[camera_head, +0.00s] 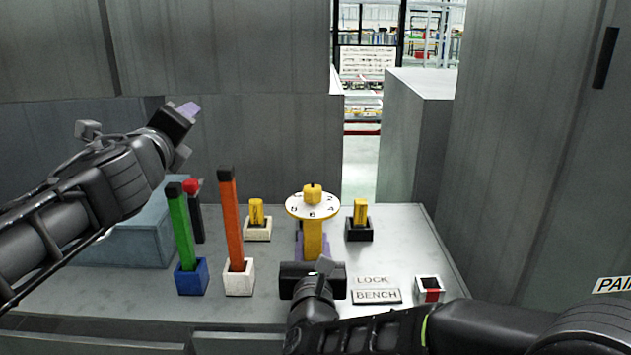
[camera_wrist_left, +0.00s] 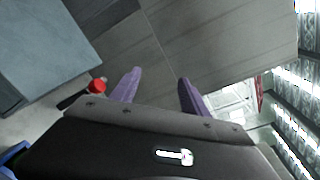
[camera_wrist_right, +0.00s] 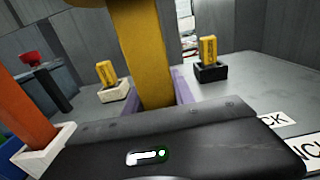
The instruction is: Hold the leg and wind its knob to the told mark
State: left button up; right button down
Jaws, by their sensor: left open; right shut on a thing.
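The yellow leg (camera_head: 313,240) stands upright on the bench, with a white numbered dial (camera_head: 313,206) at its top. A yellow knob (camera_head: 312,192) sits above the dial; the numbers 2, 4, 5 and 6 can be read, but the knob's exact setting is too small to tell. My right gripper (camera_head: 310,248) is shut on the leg below the dial. In the right wrist view its purple fingers lie on both sides of the yellow leg (camera_wrist_right: 143,55). My left gripper (camera_head: 187,109) is open and empty, raised at the left; its spread fingers show in the left wrist view (camera_wrist_left: 158,88).
A green bar (camera_head: 180,225) in a blue holder and an orange bar (camera_head: 231,215) in a white holder stand left of the leg. A red-topped dark post (camera_head: 192,187) is behind them. Small yellow blocks sit in white (camera_head: 257,229) and black (camera_head: 359,230) holders. LOCK and BENCH plates (camera_head: 376,296) lie right.

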pick_arm(q)
jog(key=s+d+r+m+h, duration=0.1)
jog(key=s+d+m, duration=0.25)
jog(key=d, duration=0.45)
jog(key=s+d+r+m+h, duration=0.1)
jog(key=s+d+m+h, duration=0.2)
jog(key=d, duration=0.4)
jog(key=s+d+f+m, duration=0.2)
jog(key=d+f+m, duration=0.1)
jog(key=d+m, duration=0.1)
jog(key=m, duration=0.2)
send_near(314, 185)
jog(key=shift+f+t, duration=0.3)
jog(key=shift+f, duration=0.15)
jog(key=shift+w, duration=0.1)
jog(key=w, duration=0.4)
jog(key=w+d, duration=0.1)
jog(key=w, duration=0.2)
jog(key=w+d, duration=0.1)
jog(key=w, duration=0.3)
jog(key=shift+w, duration=0.35)
grip_shut()
